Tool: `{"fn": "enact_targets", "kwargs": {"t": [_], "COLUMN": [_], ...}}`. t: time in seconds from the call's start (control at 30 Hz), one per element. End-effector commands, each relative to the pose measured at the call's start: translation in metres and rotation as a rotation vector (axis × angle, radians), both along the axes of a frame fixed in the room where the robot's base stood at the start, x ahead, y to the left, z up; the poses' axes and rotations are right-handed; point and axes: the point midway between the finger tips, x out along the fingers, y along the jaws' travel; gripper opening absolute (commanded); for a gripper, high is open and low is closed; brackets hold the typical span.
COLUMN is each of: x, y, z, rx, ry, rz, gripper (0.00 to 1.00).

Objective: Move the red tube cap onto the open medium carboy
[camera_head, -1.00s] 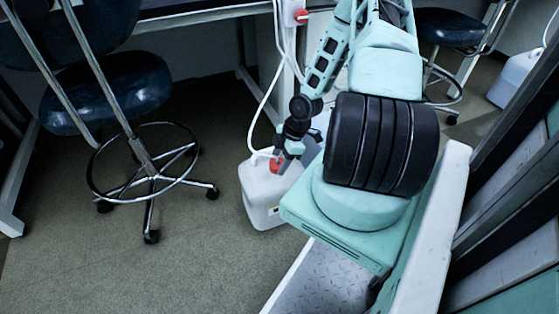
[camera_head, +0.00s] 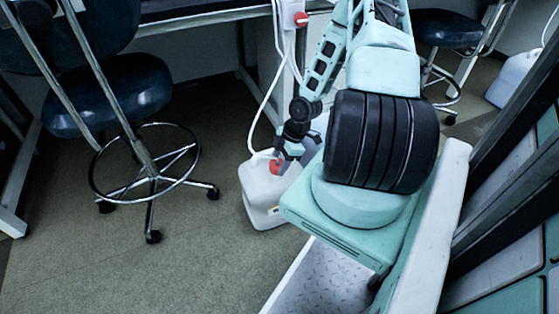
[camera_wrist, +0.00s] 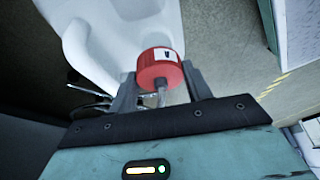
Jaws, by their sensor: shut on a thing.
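The red tube cap (camera_wrist: 158,62) is between the two fingers of my gripper (camera_wrist: 162,88), which is shut on it.
A wheeled stool (camera_head: 150,180) stands to the left, with open floor between it and the carboy. A bench (camera_head: 205,14) runs along the back. Another white carboy (camera_head: 517,78) and a second stool (camera_head: 450,30) are at upper right.

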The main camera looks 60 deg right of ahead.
Motion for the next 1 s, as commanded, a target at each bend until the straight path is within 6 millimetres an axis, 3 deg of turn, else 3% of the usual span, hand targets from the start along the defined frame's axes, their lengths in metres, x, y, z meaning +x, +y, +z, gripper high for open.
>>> {"fn": "enact_targets", "kwargs": {"t": [0.37, 1.0], "x": [0.000, 0.000], "y": [0.000, 0.000], "z": [-0.001, -0.020], "rx": [0.000, 0.000], "ry": [0.000, 0.000], "rz": [0.000, 0.000], "gripper": [0.26, 0.26]}}
